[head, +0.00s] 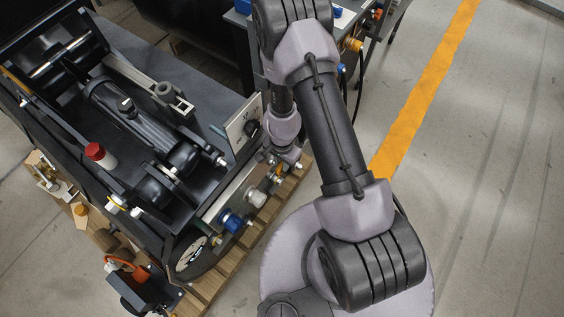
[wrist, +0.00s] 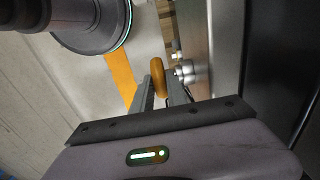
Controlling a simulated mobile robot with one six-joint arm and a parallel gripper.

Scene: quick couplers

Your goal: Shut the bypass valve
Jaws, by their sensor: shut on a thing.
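My gripper (wrist: 160,92) is shut on an orange-yellow rounded handle (wrist: 157,76) in the wrist view. The handle stands between the two dark fingers, near silver fittings on a metal block; it appears to be the bypass valve's handle. In the head view my arm reaches down to the front edge of the black machine (head: 110,100), and a small orange part (head: 278,171) shows beside my gripper. The fingertips and most of the valve are hidden there, so the handle's angle is hard to tell.
A blue coupler (head: 231,221) and a pale coupler (head: 256,199) stick out of the metal block left of my gripper. A white panel with a black knob (head: 252,129) stands just behind. A wooden pallet (head: 208,285) lies below. The floor right of the yellow stripe (head: 424,90) is clear.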

